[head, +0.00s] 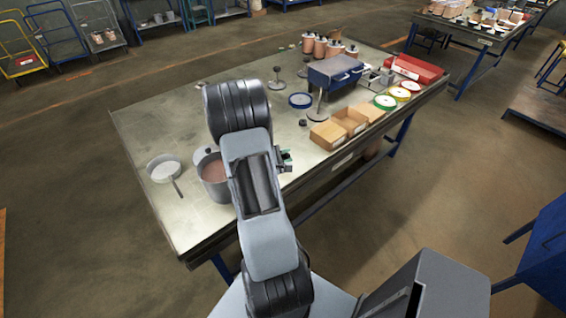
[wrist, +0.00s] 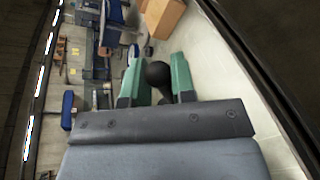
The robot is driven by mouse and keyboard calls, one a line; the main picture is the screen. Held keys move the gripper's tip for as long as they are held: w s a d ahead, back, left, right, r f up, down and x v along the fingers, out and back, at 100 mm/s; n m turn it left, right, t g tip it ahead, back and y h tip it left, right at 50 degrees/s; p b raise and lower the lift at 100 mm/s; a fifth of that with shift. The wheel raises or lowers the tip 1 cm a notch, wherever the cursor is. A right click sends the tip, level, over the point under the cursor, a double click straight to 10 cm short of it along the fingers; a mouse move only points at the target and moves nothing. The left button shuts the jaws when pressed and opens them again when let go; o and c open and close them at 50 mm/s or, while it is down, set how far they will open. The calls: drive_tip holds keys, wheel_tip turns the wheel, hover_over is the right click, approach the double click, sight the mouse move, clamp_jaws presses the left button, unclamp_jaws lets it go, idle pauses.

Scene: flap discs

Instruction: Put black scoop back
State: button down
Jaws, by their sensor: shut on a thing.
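My gripper (wrist: 158,90) has green fingers in the wrist view and is shut on the black scoop (wrist: 157,73). Only a dark rounded part of the scoop shows between the fingers; the rest is hidden. In the head view my arm covers most of the gripper (head: 286,160), leaving a little green showing at the arm's right side, above the table. I cannot make out the scoop in the head view.
The metal worktable (head: 140,125) holds a grey pot with brownish contents (head: 214,172) and a shallow round pan (head: 163,168) at left. Cardboard boxes (head: 328,135), a blue case (head: 335,70), a red box (head: 418,70) and coloured discs (head: 385,102) crowd the right. The left middle is bare.

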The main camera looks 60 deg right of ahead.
drive_tip(key=shift+d+f+b, duration=0.25)
drive_tip(key=shift+f+b, duration=0.05)
drive_tip(key=shift+f, duration=0.1)
drive_tip(key=shift+w+d+f+b, duration=0.1)
drive_tip(key=shift+w+f+b, duration=0.05)
drive_tip(key=shift+f+b, duration=0.4)
drive_tip(key=shift+w+d+f+b, duration=0.1)
drive_tip(key=shift+w+f+b, duration=0.05)
drive_tip(key=shift+f+b, duration=0.35)
drive_tip(key=f+b, duration=0.1)
drive_tip(key=b, duration=0.2)
drive_tip(key=shift+a+f, duration=0.1)
drive_tip(key=shift+f, duration=0.05)
drive_tip(key=shift+s, duration=0.1)
drive_tip(key=c, duration=1)
unclamp_jaws()
drive_tip(key=shift+o, duration=0.2)
